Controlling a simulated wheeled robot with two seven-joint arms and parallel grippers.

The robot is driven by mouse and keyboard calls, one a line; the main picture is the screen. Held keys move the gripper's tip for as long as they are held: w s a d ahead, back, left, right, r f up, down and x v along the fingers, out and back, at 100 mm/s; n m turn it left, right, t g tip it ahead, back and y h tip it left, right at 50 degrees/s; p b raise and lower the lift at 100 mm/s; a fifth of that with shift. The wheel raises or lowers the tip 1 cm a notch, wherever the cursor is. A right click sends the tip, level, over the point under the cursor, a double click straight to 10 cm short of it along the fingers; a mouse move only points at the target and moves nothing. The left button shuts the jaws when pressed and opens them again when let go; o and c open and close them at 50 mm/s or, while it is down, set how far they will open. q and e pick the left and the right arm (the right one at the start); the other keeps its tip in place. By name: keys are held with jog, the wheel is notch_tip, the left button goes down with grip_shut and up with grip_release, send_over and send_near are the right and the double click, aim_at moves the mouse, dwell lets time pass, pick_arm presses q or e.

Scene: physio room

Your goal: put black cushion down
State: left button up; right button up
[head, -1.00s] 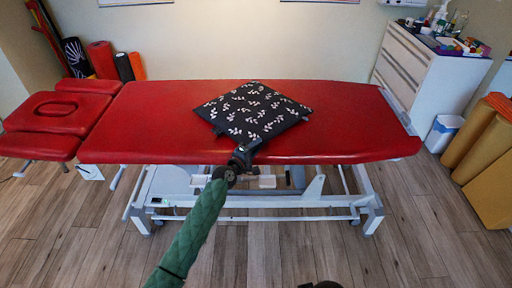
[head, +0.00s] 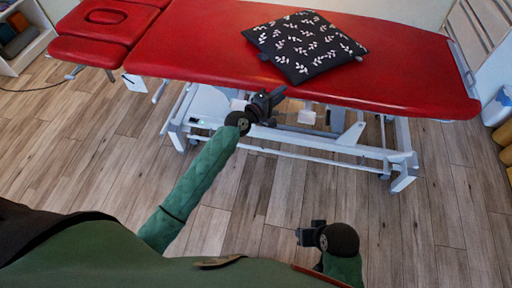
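The black cushion (head: 304,45) with a white leaf pattern lies flat on the red treatment table (head: 200,45), right of its middle. My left gripper (head: 274,94) is in front of the table's near edge, below the cushion in the picture and apart from it. Its fingers look spread, with nothing between them. My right gripper (head: 302,236) is low in front of me over the floor, far from the cushion. It shows small, and its finger opening is unclear; no object shows in it.
The table's white metal frame (head: 290,150) stands under the top. Bare red surface lies on both sides of the cushion. Wooden floor (head: 100,140) is clear in front. A white bin (head: 498,106) and yellow rolls (head: 504,133) stand at the right.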

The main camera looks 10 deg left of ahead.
pick_arm(q)
jog(key=s+d+f+m+g+y, duration=0.15)
jog(key=s+f+m+g, duration=0.3)
jog(key=s, duration=0.75)
jog(key=s+d+f+m+g+y, duration=0.1)
jog(key=s+d+f+m+g, duration=0.15)
jog(key=s+f+m, duration=0.6)
jog(key=s+a+g+y, duration=0.2)
jog(key=s+a, duration=0.1)
jog(key=s, duration=0.7)
jog(key=s+a+r+g+y, duration=0.1)
jog(key=s+a+g+y, duration=0.1)
jog(key=s, duration=0.9)
jog(key=shift+s+a+g+y, duration=0.3)
jog(key=shift+a+y, duration=0.25)
jog(key=shift+a, duration=0.6)
